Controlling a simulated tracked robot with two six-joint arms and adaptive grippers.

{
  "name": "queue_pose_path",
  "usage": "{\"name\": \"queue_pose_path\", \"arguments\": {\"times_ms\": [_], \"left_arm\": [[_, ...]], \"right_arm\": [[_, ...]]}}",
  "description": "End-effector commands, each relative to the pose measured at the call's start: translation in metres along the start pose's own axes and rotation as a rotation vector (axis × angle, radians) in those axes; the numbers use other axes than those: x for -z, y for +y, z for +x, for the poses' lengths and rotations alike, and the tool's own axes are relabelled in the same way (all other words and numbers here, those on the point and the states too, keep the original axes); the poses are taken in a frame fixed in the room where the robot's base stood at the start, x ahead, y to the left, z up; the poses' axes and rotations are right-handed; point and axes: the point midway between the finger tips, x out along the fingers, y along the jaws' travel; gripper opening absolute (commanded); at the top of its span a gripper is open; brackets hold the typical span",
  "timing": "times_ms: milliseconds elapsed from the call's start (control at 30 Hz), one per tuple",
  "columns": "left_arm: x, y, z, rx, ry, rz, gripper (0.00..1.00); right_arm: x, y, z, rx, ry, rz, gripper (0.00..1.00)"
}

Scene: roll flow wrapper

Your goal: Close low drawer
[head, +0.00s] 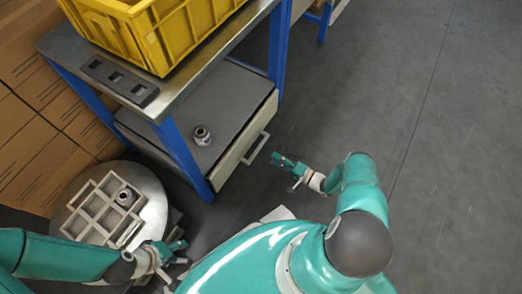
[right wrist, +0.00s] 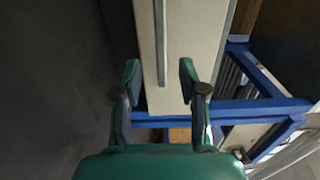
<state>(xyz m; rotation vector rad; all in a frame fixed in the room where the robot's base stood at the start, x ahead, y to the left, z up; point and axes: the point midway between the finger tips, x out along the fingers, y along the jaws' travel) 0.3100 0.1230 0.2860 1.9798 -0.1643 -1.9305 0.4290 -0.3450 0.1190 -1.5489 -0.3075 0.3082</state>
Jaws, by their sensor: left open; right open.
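The low drawer's pale front (head: 236,158) shows beneath the workbench, between its blue legs, with a light bar handle (head: 257,148) on it. I cannot tell how far the drawer stands out. My right gripper (head: 284,163) is open and empty, just right of the handle and apart from it. In the right wrist view the open fingers (right wrist: 158,75) point at the pale drawer front (right wrist: 203,35), with the long handle bar (right wrist: 160,40) lying between their directions. My left gripper (head: 178,250) is open and empty beside the round stand, far from the drawer.
A yellow crate (head: 165,30) and a dark slotted block (head: 118,80) are on the workbench top. A small metal part (head: 202,136) sits on the grey surface below. A round stand (head: 153,190) bears a pale divided tray (head: 88,222). The floor at right is clear.

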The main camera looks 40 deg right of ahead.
Motion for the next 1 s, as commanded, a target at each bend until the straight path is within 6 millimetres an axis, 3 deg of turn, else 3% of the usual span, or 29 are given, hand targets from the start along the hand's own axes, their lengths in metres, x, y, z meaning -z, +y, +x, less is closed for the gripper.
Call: {"name": "queue_pose_path", "arguments": {"times_ms": [100,333,500,800,833,1000], "left_arm": [[0.000,-0.002,0.006,0.000,0.000,0.000,0.46],[0.000,-0.005,0.013,0.000,0.000,0.000,0.46],[0.000,-0.005,0.015,0.000,0.000,0.000,0.46],[0.000,-0.005,0.015,0.000,0.000,0.000,0.46],[0.000,-0.005,0.015,0.000,0.000,0.000,0.46],[0.000,-0.005,0.015,0.000,0.000,0.000,0.46]], "right_arm": [[-0.001,0.001,0.028,0.002,-0.005,-0.001,0.42],[0.000,0.001,0.064,0.001,-0.003,-0.001,0.42],[0.000,0.000,0.076,0.000,0.000,0.000,0.42],[0.001,0.000,0.079,0.000,0.002,0.000,0.42],[0.001,0.000,0.078,0.000,0.002,0.000,0.40],[0.001,0.000,0.078,0.000,0.002,0.000,0.12]]}}
